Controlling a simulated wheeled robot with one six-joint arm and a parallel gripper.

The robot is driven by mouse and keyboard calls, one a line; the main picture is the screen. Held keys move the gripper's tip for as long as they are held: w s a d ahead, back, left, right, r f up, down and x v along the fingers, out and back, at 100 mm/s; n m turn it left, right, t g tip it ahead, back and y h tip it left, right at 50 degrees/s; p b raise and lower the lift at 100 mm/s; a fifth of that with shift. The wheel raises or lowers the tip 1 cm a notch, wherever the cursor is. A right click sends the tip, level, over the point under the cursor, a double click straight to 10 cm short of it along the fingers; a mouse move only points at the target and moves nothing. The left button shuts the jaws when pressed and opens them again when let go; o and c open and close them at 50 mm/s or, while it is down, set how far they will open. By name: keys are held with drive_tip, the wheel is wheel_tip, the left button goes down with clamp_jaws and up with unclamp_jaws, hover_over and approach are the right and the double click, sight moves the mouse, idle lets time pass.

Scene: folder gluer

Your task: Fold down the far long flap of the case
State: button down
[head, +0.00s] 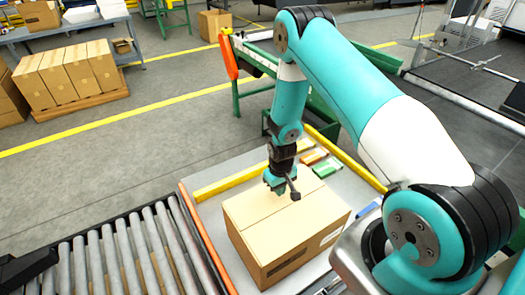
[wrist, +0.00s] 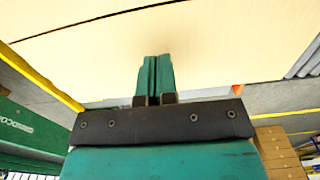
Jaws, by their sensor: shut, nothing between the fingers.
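The brown cardboard case (head: 262,232) stands on a light work table in the head view. Its top looks flat, with a seam running across it, and the far long flap (head: 262,203) appears to lie down, level with the top. My gripper (head: 275,186) is over the far part of the top, pointing down, touching or very close to it. In the wrist view the fingers of my gripper (wrist: 154,75) are together and empty, against pale cardboard (wrist: 215,45) that fills the upper part. My gripper hides part of the far edge.
A roller conveyor (head: 130,250) lies to the left of the table. Yellow rails (head: 230,180) edge the table's far side, with small green and orange items (head: 322,165) nearby. Stacked cartons (head: 70,75) stand on a pallet at the back left.

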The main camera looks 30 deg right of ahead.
idle(0.3)
wheel_tip(320, 180, up, 9)
drive_tip(key=p, duration=0.6)
drive_tip(key=shift+a, duration=0.1)
idle(0.3)
